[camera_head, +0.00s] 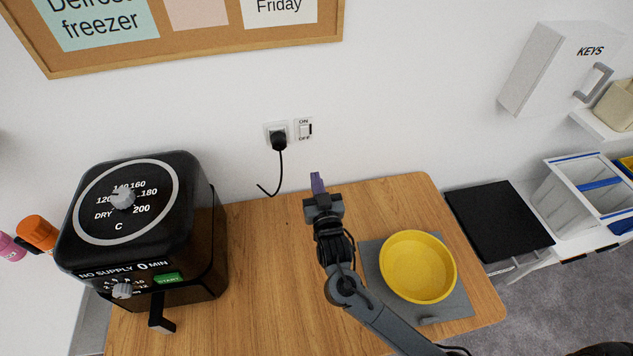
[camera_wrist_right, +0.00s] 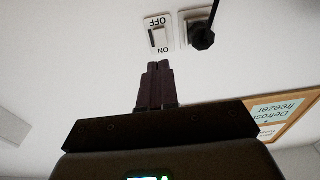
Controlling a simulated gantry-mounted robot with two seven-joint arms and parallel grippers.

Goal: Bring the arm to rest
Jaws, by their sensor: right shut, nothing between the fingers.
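My right gripper (camera_head: 317,183) is in the middle of the head view, above the wooden table, with its fingers together and nothing between them. Its arm comes in from the lower right. In the right wrist view the closed fingers (camera_wrist_right: 157,86) point toward the wall, just below the switch in that picture. The wall switch (camera_head: 304,129) with ON and OFF marks also shows in the right wrist view (camera_wrist_right: 158,36). The fingers look apart from it. My left gripper is not in view.
A black air fryer (camera_head: 205,225) stands on the table at left. A yellow bowl (camera_head: 418,267) sits on a grey mat (camera_head: 371,262) right of my arm. A black plug (camera_head: 278,139) is in the wall socket. A key box (camera_head: 562,68) hangs at right.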

